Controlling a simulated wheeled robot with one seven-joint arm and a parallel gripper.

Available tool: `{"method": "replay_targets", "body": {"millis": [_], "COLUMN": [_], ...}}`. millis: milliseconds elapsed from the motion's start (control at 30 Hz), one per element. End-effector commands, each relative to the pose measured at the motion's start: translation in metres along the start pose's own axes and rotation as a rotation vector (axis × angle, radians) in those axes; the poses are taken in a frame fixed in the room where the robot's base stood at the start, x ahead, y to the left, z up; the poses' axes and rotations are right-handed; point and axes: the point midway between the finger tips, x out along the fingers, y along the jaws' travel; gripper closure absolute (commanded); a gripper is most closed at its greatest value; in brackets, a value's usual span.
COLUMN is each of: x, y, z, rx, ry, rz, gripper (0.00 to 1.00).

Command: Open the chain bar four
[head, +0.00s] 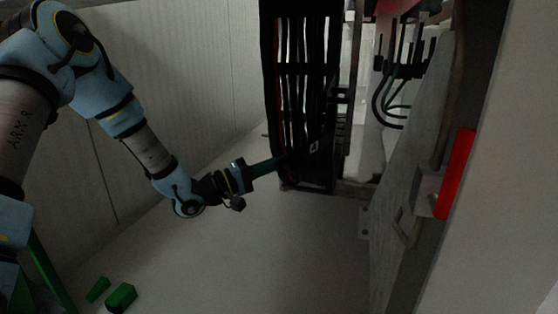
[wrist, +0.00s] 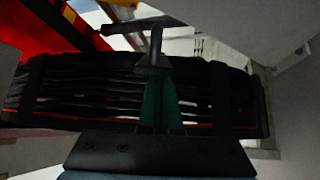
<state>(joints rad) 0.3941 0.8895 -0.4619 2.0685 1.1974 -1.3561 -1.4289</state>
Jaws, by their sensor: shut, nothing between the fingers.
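The black cable chain (head: 303,100) hangs upright in the head view, with dark cables inside and crossbars such as the one (head: 308,68) in its upper half. In the wrist view the chain (wrist: 75,95) runs across the picture. I cannot tell which crossbar is number four. My gripper (head: 283,160) reaches the chain's lower part from the left. In the wrist view its teal fingers (wrist: 157,78) are shut with nothing between them, in front of the cables. A dark T-shaped piece (wrist: 155,40) stands just beyond the fingertips; contact is unclear.
A grey panel with a red block (head: 456,172) stands to the right of the chain. Dark hoses (head: 388,95) hang behind it. Green blocks (head: 121,297) lie on the floor at lower left. A pale wall (head: 180,70) stands behind my arm. The floor below the gripper is clear.

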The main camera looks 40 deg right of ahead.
Motion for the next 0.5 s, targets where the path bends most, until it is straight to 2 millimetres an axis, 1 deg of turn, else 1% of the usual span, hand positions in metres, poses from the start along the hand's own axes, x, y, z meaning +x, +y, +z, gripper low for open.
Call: {"method": "replay_targets", "body": {"millis": [267, 367, 500], "x": [0.0, 0.002, 0.005], "y": [-0.001, -0.001, -0.002], "z": [0.005, 0.01, 0.023], "rx": [-0.005, -0.007, -0.009], "ry": [0.068, 0.117, 0.206], "rz": [-0.002, -0.001, -0.002], "gripper": [1.0, 1.0, 1.0]}}
